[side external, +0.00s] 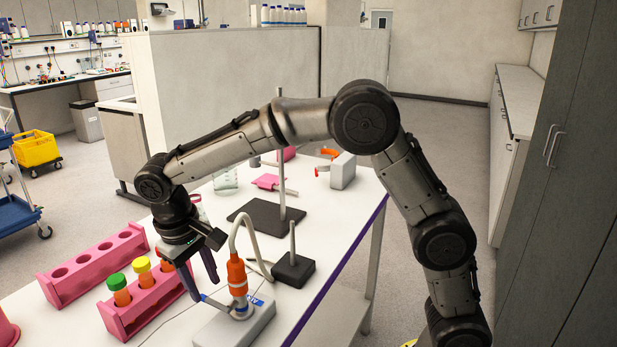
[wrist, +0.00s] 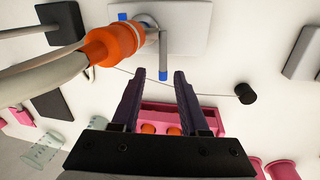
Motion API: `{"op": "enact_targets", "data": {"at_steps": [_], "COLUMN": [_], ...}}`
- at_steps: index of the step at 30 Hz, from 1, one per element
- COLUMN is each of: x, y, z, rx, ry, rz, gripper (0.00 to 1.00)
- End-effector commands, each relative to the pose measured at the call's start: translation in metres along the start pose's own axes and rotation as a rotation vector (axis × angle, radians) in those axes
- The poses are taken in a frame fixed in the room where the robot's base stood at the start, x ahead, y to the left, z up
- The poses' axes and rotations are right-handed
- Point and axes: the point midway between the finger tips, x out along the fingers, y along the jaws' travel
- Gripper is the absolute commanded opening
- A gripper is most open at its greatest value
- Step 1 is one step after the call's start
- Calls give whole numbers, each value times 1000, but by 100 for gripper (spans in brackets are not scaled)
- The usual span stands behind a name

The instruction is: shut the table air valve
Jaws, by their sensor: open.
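The table air valve stands on a grey box (side external: 235,326) with an orange hose fitting (side external: 238,277) on top. Its metal lever (side external: 217,305) sticks out to the left toward my gripper. In the wrist view the lever (wrist: 163,50) points down the picture from the valve body and ends in a blue tip (wrist: 163,76). My gripper (side external: 203,287) is open and points down beside the valve. In the wrist view the blue tip appears between the fingertips of my gripper (wrist: 157,78); I cannot tell whether they touch or are level with it.
A pink rack (side external: 125,317) with capped tubes stands close left of my gripper, with another pink rack (side external: 85,270) behind. A pale hose (side external: 245,222) arches from the orange fitting. A black stand base (side external: 293,270) and a stand with a rod (side external: 265,216) are behind the valve.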

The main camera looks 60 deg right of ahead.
Motion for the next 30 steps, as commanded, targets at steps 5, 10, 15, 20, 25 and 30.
{"op": "enact_targets", "data": {"at_steps": [5, 10, 15, 20, 25, 30], "x": [-32, -62, -93, -119, -139, -154], "y": [0, 0, -1, 7, 31, 54], "z": [-1, -1, -1, 0, 5, 18], "rx": [0, 0, 0, 14, 57, 94], "ry": [3, 2, 2, 10, 48, 75], "rz": [-2, -2, -3, -8, -31, -50], "gripper": [44, 44, 44, 44, 44, 44]}}
